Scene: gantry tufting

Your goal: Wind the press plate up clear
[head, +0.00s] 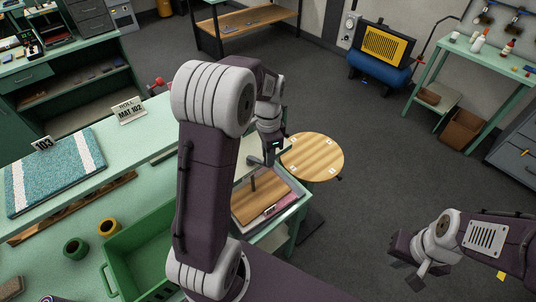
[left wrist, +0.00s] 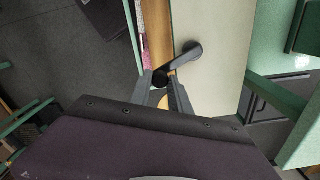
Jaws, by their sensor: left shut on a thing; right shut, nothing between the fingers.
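The press stands right of the green bench; its pale top (head: 246,152) carries a black crank (left wrist: 188,54), clear in the left wrist view. My left gripper (head: 268,158) is at this crank; the left wrist view shows the fingers (left wrist: 163,82) shut on its handle end. Below the top, a wooden plate (head: 258,205), seemingly the press plate, lies under a dark upright rod (head: 252,182). A pink edge (head: 281,205) shows beside it; the gap under the plate cannot be judged. My right gripper (head: 424,276) is shut and empty at the lower right, away from the press.
A round wooden stool (head: 315,155) stands just right of the press. A blue compressor (head: 380,72) stands at the back. Open floor lies at centre right.

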